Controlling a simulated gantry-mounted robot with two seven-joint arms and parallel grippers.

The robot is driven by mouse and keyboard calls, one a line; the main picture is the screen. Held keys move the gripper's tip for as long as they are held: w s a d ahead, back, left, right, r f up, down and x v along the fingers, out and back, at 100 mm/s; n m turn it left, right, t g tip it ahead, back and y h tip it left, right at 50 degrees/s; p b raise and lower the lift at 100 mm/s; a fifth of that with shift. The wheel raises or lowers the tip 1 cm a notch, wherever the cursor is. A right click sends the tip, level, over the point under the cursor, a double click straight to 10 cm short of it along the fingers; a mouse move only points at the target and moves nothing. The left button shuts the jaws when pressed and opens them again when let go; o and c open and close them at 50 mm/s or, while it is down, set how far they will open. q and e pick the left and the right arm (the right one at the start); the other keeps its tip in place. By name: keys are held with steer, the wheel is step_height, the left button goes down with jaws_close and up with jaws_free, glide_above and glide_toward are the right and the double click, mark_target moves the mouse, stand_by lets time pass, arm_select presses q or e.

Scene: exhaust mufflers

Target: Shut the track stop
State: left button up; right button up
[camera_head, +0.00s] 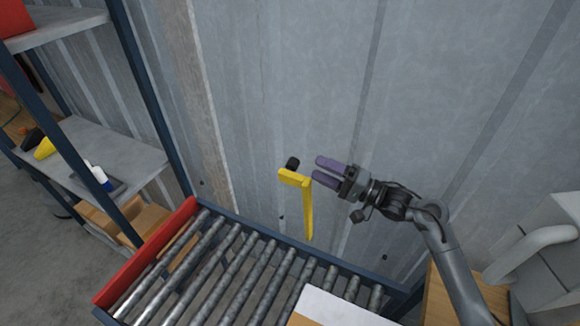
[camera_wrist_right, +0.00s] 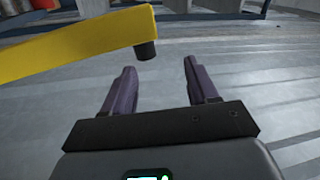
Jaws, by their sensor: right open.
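The track stop is a yellow arm (camera_head: 308,208) standing up at the far side of the roller track (camera_head: 245,268), with a short bent top and a black knob (camera_head: 292,162) at its end. My right gripper (camera_head: 318,170) is open and empty, just right of the yellow arm's top. In the right wrist view the yellow arm (camera_wrist_right: 75,42) comes in from the left, and its black knob (camera_wrist_right: 146,50) sits ahead of the open fingers (camera_wrist_right: 157,85), nearer the left one. I cannot tell whether they touch. My left gripper is not in view.
A red end plate (camera_head: 148,252) closes the track's left end. A white-topped box (camera_head: 335,308) is at the front of the rollers. Shelving (camera_head: 110,150) stands at left, and a grey corrugated wall (camera_head: 290,80) rises behind the track.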

mark_target(292, 162)
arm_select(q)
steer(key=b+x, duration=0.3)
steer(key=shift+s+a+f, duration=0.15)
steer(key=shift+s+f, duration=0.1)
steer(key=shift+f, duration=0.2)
arm_select(e)
steer(key=w+a, duration=0.1)
steer(key=a, duration=0.1)
steer(key=w+a, duration=0.2)
steer(key=a, duration=0.1)
steer(key=w+a, duration=0.2)
steer(key=shift+a+f, duration=0.35)
steer(key=shift+f, duration=0.05)
steer(key=shift+x, duration=0.75)
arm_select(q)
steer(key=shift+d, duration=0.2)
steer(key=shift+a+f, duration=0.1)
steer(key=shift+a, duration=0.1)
arm_select(e)
jaws_close()
